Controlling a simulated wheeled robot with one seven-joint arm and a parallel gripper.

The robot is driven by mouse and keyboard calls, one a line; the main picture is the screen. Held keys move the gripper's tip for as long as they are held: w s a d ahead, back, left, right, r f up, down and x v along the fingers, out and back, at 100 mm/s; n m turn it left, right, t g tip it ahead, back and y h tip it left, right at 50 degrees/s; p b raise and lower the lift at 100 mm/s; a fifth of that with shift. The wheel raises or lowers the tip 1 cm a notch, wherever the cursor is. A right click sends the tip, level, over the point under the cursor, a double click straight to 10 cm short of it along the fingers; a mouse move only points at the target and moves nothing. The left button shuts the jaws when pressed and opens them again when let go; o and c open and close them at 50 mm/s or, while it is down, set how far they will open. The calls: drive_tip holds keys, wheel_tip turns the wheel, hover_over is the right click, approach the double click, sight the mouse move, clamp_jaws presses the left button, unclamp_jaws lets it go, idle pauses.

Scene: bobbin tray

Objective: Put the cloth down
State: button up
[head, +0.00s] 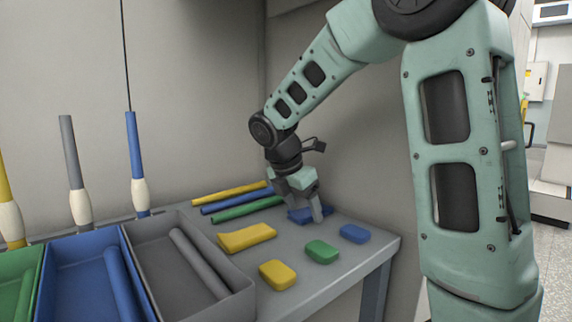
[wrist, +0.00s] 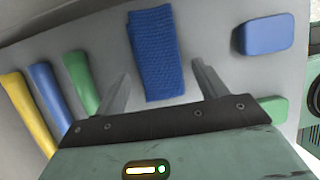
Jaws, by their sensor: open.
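A blue, textured, folded cloth (wrist: 155,45) lies flat on the grey table in the wrist view. In the head view the cloth (head: 297,216) shows partly behind my fingers. My gripper (head: 301,207) is open low over the table at the cloth. In the wrist view its two fingers (wrist: 161,72) point to either side of the cloth, with a gap on each side, and nothing is held between them. Whether the fingertips touch the table cannot be told.
Yellow, blue and green rods (head: 248,208) lie left of the gripper. A yellow cloth-like piece (head: 246,237) and yellow, green (head: 322,251) and blue (head: 354,233) blocks lie nearer the front. Green, blue and grey trays (head: 240,289) with rods stand at left.

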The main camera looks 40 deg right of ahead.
drive_tip(key=p+v, duration=0.5)
drive_tip(key=v, duration=1.2)
drive_tip(key=shift+s, duration=0.15)
